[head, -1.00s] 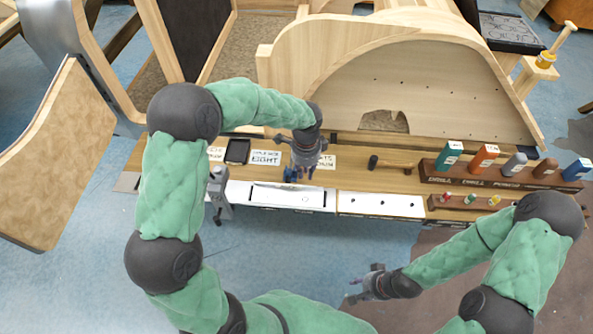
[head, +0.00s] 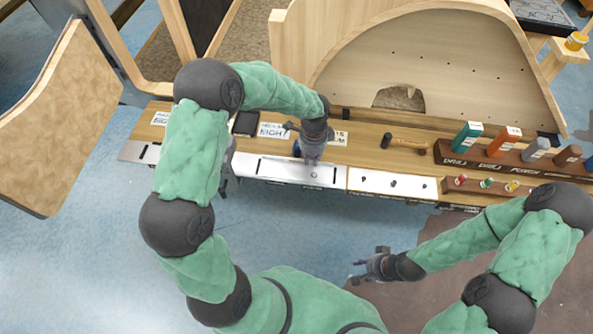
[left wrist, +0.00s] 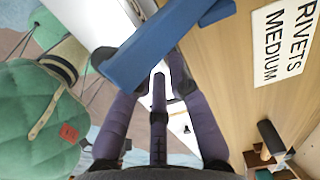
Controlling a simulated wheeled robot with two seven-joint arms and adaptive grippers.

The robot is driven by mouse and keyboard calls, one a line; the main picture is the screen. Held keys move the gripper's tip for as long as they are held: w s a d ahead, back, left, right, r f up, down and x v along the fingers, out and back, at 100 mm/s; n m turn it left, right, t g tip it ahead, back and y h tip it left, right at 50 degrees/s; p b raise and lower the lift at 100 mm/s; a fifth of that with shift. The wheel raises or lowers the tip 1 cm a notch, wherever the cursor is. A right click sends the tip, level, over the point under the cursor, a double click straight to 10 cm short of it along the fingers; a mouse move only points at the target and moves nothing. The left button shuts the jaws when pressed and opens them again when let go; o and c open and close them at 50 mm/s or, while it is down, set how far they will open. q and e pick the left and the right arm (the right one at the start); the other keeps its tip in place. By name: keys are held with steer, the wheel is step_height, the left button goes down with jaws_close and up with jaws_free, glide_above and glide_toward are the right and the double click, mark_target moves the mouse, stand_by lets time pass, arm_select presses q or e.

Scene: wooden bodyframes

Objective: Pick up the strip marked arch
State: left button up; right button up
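My left gripper (head: 308,158) points down over the bench, at a long pale strip (head: 262,169) with a dark slot. In the left wrist view its fingers (left wrist: 150,78) stand apart around a gap. A blue bar (left wrist: 155,48) crosses over their tips; I cannot tell whether it is gripped. A bit of blue also shows beside the hand in the head view (head: 297,148). A white strip (head: 392,186) with several dark dots lies to the right. I can read no "arch" marking on either strip. My right gripper (head: 365,267) hangs in front of the bench, apparently open and empty.
A label reading RIVETS MEDIUM (left wrist: 285,42) lies on the bench. A wood-handled hammer (head: 405,143) lies behind the strips. A dark rack (head: 490,165) with several coloured blocks stands at right. A large wooden arch frame (head: 430,75) rises behind.

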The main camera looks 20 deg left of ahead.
arm_select(q)
steer(key=shift+f, duration=0.75)
jaws_close()
steer(key=shift+r, duration=0.1)
